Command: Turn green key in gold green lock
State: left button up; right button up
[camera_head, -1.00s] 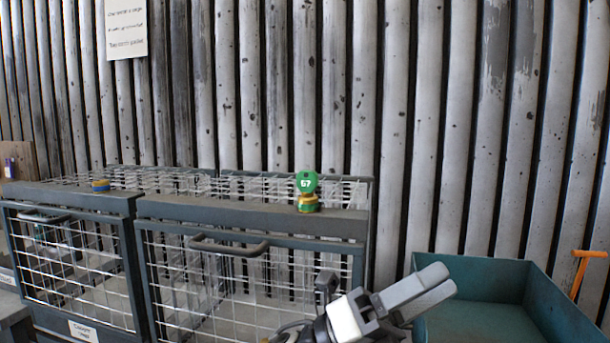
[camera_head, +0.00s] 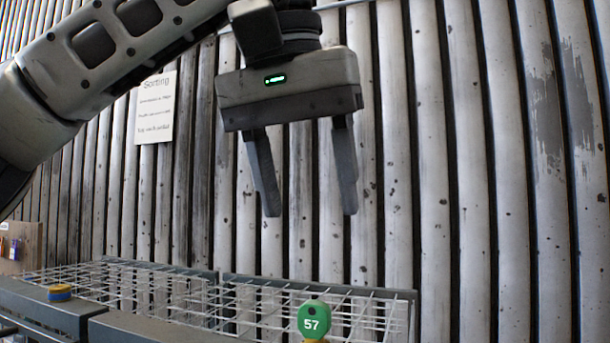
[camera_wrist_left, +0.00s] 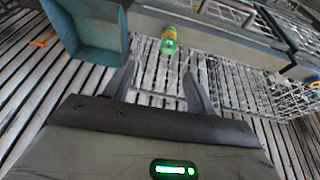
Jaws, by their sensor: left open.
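The green key (camera_head: 313,317), with a round head marked 57, stands upright at the bottom of the head view. A sliver of the gold lock (camera_head: 315,340) shows under it; the rest is cut off by the frame edge. My left gripper (camera_head: 310,213) hangs above the key with its fingers pointing down, open and empty. In the left wrist view the green key (camera_wrist_left: 168,40) on its gold and green lock appears beyond and between the open fingertips (camera_wrist_left: 160,72), apart from them. My right gripper is not in the current views.
A second gold lock with a blue band (camera_head: 60,292) sits on the left cage's top bar. Wire mesh cage tops (camera_head: 160,290) lie behind the bars. A ribbed metal wall (camera_head: 450,150) stands behind. A teal bin (camera_wrist_left: 90,40) shows in the left wrist view.

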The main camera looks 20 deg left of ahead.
aim_at(313, 303)
pick_arm(q)
jog(key=shift+y, duration=0.3)
jog(key=x, duration=0.5)
jog(key=b+x, duration=0.1)
jog(key=x, duration=0.3)
jog(key=a+b+x, duration=0.1)
jog(key=x, duration=0.4)
jog(key=shift+w+a+f, duration=0.1)
jog(key=shift+w+f, duration=0.1)
jog(key=shift+w, duration=0.1)
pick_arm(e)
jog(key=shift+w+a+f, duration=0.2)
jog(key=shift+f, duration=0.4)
pick_arm(q)
jog(key=c, duration=1.1)
jog(key=shift+o, duration=0.2)
